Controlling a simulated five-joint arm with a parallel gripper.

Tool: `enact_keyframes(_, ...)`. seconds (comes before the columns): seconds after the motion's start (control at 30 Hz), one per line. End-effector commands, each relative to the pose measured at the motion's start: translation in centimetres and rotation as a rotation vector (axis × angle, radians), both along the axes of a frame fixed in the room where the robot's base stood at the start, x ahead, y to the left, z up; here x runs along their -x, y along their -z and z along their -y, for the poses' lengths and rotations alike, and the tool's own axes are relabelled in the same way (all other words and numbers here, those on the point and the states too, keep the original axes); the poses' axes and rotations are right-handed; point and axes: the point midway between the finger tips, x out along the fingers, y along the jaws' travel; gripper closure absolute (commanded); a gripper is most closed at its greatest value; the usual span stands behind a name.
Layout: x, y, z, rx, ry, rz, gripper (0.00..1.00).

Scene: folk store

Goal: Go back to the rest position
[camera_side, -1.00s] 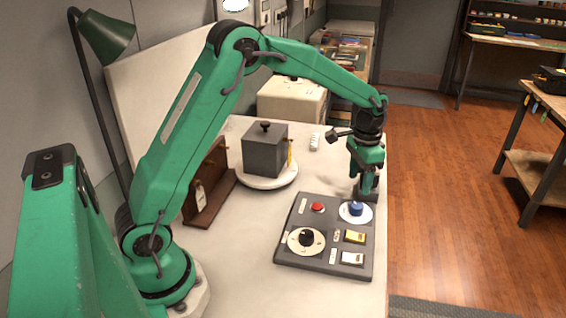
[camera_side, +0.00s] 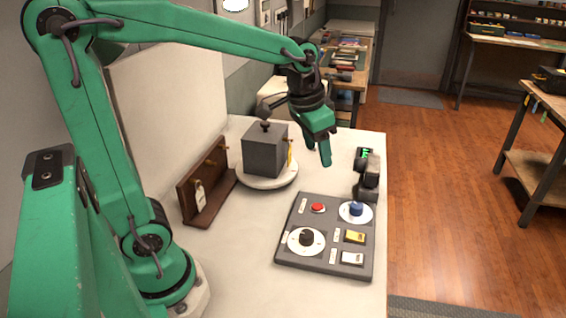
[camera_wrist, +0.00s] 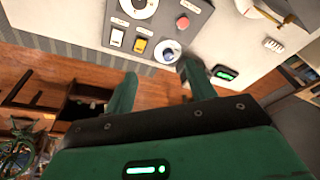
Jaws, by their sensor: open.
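My green gripper (camera_side: 324,158) is raised above the white table (camera_side: 240,265) in the side view, behind the control panel and right of the grey box. Its two fingers (camera_wrist: 162,85) stand apart in the wrist view with nothing gripped between them. The dark control panel (camera_side: 286,254) lies on the table with a red button (camera_side: 317,208), a black knob (camera_side: 306,237), a blue knob (camera_side: 356,209), a yellow switch (camera_side: 355,236) and a white switch (camera_side: 352,258). The gripper is clear of them all.
A grey lidded box (camera_side: 262,156) stands on a round white base (camera_side: 266,184). A wooden rack with hooks (camera_side: 190,198) stands to its left. A dark device with a green display (camera_side: 367,180) stands near the right edge. A white ribbed block (camera_wrist: 274,45) shows in the wrist view.

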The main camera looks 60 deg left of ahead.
Motion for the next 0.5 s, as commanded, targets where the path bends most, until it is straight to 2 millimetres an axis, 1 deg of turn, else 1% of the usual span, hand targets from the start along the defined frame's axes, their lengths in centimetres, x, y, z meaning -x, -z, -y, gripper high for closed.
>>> enact_keyframes(0.03, 1.0, -0.4, 0.0, 0.002, -0.007, 0.017, 0.45)
enact_keyframes(0.2, 4.0, -1.2, 0.0, 0.010, -0.032, 0.066, 0.45)
enact_keyframes(0.5, 9.2, -1.4, 0.1, 0.028, -0.078, 0.152, 0.45)
